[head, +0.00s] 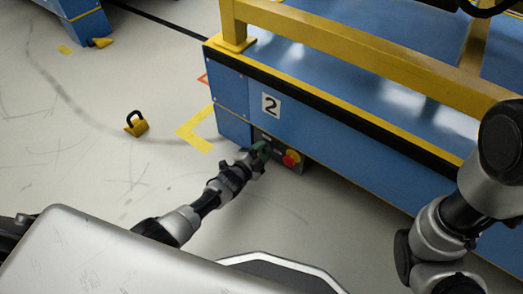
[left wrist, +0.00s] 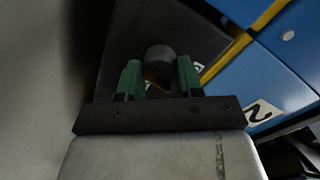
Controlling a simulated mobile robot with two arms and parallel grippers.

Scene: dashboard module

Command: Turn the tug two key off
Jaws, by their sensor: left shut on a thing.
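The blue tug (head: 335,135) with the number 2 plate (head: 271,105) stands right of centre in the head view. My left gripper (head: 260,151) is at the left part of this panel. In the left wrist view, its green fingers stand on both sides of a dark round key knob (left wrist: 160,58) and are shut on it. The knob sits in front of the dark panel face (left wrist: 187,30). The key's angle and any markings behind it cannot be made out. My right gripper is out of view.
A red button on yellow (head: 291,158) sits just right of my left gripper. A yellow rail (head: 350,52) runs above the tug's deck. A yellow block with a black handle (head: 136,124) lies on the open floor at left. Another blue vehicle (head: 72,18) is at top left.

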